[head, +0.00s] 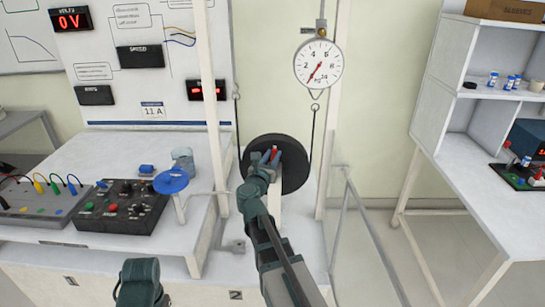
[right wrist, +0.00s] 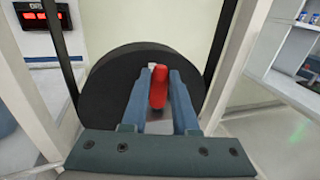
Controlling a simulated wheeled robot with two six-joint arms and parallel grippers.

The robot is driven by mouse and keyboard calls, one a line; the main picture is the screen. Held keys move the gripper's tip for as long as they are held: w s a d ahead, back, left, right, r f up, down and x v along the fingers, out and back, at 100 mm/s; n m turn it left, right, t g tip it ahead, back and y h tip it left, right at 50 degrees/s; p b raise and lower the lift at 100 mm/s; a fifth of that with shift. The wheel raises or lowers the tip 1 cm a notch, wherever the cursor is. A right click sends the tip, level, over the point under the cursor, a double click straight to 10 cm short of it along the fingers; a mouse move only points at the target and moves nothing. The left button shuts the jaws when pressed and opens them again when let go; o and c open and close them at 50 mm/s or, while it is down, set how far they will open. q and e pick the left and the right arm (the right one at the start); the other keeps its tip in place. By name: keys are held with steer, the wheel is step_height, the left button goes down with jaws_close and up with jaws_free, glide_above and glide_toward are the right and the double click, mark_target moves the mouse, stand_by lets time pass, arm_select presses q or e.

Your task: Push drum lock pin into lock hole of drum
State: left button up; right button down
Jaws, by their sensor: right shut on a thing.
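The drum (head: 296,168) is a black disc mounted upright on the bench rig below the dial scale, and it fills the upper middle of the right wrist view (right wrist: 112,88). The red lock pin (right wrist: 158,88) lies between the blue fingers of my right gripper (right wrist: 159,82), which is shut on it. In the head view my right gripper (head: 269,156) is in front of the drum face, with the red pin (head: 274,151) just visible. The lock hole is hidden, and I cannot tell whether the pin touches the drum.
A round dial scale (head: 318,64) hangs above the drum, with cords down both sides. White posts (head: 211,100) stand on either side. A blue disc on a stand (head: 171,182) and a black control box (head: 118,206) are to the left. A shelf bench (head: 500,150) is at right.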

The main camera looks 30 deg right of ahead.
arm_select(q)
steer(key=shift+f+b, duration=0.45)
steer(key=shift+f, duration=0.1)
arm_select(e)
steer(key=shift+f, duration=0.6)
steer(key=c, duration=0.6)
jaws_free()
steer(key=shift+r, duration=0.1)
steer(key=shift+s, duration=0.1)
